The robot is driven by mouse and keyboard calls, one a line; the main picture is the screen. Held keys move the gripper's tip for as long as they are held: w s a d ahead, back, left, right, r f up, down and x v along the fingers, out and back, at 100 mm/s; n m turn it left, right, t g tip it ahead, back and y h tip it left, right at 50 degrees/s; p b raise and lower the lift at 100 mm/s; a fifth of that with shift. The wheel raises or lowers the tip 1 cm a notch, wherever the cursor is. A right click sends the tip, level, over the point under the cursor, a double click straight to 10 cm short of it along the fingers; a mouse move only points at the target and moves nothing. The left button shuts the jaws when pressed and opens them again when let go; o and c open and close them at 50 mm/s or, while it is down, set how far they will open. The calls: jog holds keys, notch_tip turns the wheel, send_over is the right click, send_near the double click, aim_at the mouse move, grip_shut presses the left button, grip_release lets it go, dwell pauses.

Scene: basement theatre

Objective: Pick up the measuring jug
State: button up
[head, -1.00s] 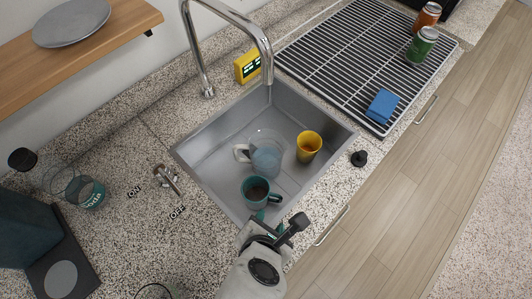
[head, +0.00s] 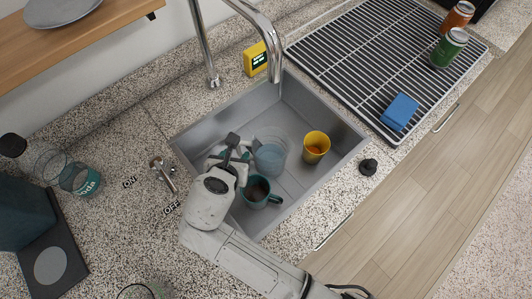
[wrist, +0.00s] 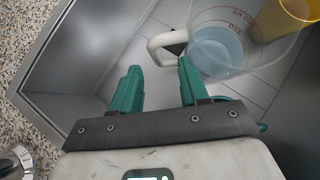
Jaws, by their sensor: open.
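The measuring jug (head: 271,157) is clear, with bluish liquid, a white handle and red markings. It stands in the grey sink, and the wrist view shows it (wrist: 222,47) at the upper right with its handle pointing left. My gripper (wrist: 157,88) is open and empty. Its two teal fingers point toward the jug's handle, the right finger just below the handle and close to it; I cannot tell whether they touch. In the head view my gripper (head: 232,150) is over the sink, left of the jug, and my wrist hides the jug's handle.
In the sink (head: 202,133), a teal mug (head: 257,193) stands in front of the jug and a yellow cup (head: 315,147) to its right. The faucet (head: 266,27) arches over the back. A black stopper (head: 368,167) sits on the right rim.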

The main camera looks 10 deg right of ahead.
aim_at(237, 150)
jog(key=shift+a+x, duration=0.15)
jog(key=shift+x, duration=1.1)
jog(key=shift+a+x, duration=0.15)
jog(key=shift+x, duration=1.15)
jog(key=shift+w+r, duration=0.1)
grip_shut()
